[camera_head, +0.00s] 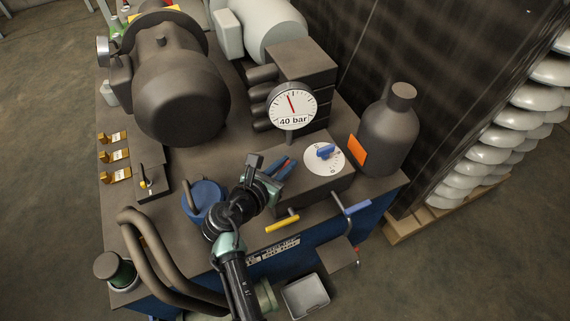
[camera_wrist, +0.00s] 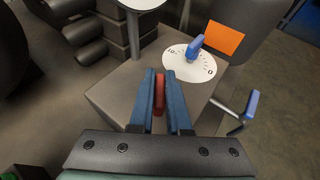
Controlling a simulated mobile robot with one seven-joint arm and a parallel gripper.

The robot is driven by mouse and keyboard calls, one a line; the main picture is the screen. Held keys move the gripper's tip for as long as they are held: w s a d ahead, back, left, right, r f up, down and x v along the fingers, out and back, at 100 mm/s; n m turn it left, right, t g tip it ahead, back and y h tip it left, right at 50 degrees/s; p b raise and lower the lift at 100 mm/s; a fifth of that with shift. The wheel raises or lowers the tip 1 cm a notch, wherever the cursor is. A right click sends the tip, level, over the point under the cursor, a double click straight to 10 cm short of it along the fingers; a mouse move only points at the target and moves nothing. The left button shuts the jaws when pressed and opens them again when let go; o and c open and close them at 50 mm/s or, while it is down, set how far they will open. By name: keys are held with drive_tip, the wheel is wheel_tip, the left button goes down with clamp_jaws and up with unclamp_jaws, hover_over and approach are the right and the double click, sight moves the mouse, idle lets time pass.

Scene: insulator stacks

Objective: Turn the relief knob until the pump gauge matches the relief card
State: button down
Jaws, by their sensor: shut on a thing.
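The blue knob (camera_head: 325,151) sits on a round white dial (camera_head: 318,165) on top of a grey block; the wrist view shows it too (camera_wrist: 195,46), with scale marks. The pump gauge (camera_head: 292,106) stands upright behind the block, with a red needle near the top and "40 bar" on its face. A pale printed plate (camera_head: 272,250) is on the blue front; its small text is hard to read, and I cannot tell if it is the relief card. My gripper (camera_head: 284,169) is left of the dial, apart from the knob. Its blue fingers are shut on a red piece (camera_wrist: 159,95).
A yellow lever (camera_head: 282,225) and a blue lever (camera_head: 357,207) stick out at the front edge. A dark bottle (camera_head: 389,132) with a blank-looking orange card (camera_head: 357,150) stands right of the dial. A large dark motor (camera_head: 180,95) fills the back left.

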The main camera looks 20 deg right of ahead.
drive_tip(key=m+g+h+b, duration=0.1)
drive_tip(key=m+g+h, duration=0.1)
drive_tip(key=m+g, duration=0.2)
drive_tip(key=shift+f+b, duration=0.1)
drive_tip(key=shift+b, duration=0.25)
drive_tip(key=shift+s+m+g+b, duration=0.15)
drive_tip(key=shift+m+g+b, duration=0.95)
drive_tip(key=shift+g, duration=0.7)
drive_tip(key=c, duration=0.9)
unclamp_jaws()
drive_tip(key=p+v, duration=0.1)
drive_tip(key=v, duration=0.6)
drive_tip(key=shift+a+p, duration=0.25)
drive_tip(key=shift+p, duration=0.15)
